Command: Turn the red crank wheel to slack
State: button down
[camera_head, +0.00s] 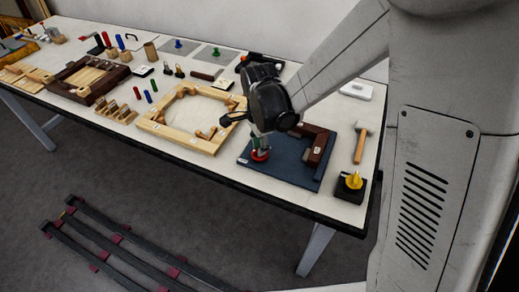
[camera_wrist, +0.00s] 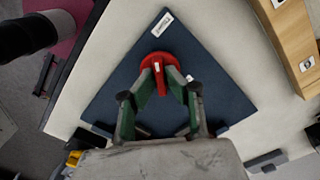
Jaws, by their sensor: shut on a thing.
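The red crank wheel (camera_wrist: 164,67) sits on a dark blue mat (camera_wrist: 215,75) in the wrist view, with a small white mark on its top. In the head view the red wheel (camera_head: 260,156) shows low on the mat (camera_head: 285,172), partly hidden by my gripper. My gripper (camera_wrist: 166,88) is shut on the red wheel, with its green and grey fingers reaching over the near part of the wheel. In the head view my gripper (camera_head: 261,147) points down at the wheel. A small white label (camera_wrist: 162,24) lies at a corner of the mat.
A dark brown angled block (camera_head: 318,147) stands on the mat right of my gripper. A mallet (camera_head: 360,145) and a yellow knob on a black base (camera_head: 352,183) lie further right. A light wooden frame (camera_head: 170,132) lies left of the mat. The table's front edge is close.

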jog(key=n+b, duration=0.3)
jog(key=n, duration=0.2)
jog(key=shift+f+n, duration=0.1)
jog(key=shift+n, duration=0.2)
jog(key=n+b, duration=0.2)
jog(key=n, duration=0.3)
jog(key=shift+b, duration=0.3)
jog(key=n+b, duration=0.1)
jog(key=n, duration=0.5)
jog(key=shift+b, duration=0.35)
jog(key=n+b, duration=0.1)
jog(key=n, duration=0.4)
jog(key=n+b, duration=0.1)
jog(key=n, duration=0.4)
jog(key=shift+n, duration=0.4)
jog(key=n, duration=0.5)
jog(key=shift+b, duration=0.4)
jog(key=n, duration=0.5)
jog(key=shift+n, duration=0.4)
jog(key=n, duration=0.5)
jog(key=shift+b, duration=0.4)
jog(key=shift+n, duration=0.4)
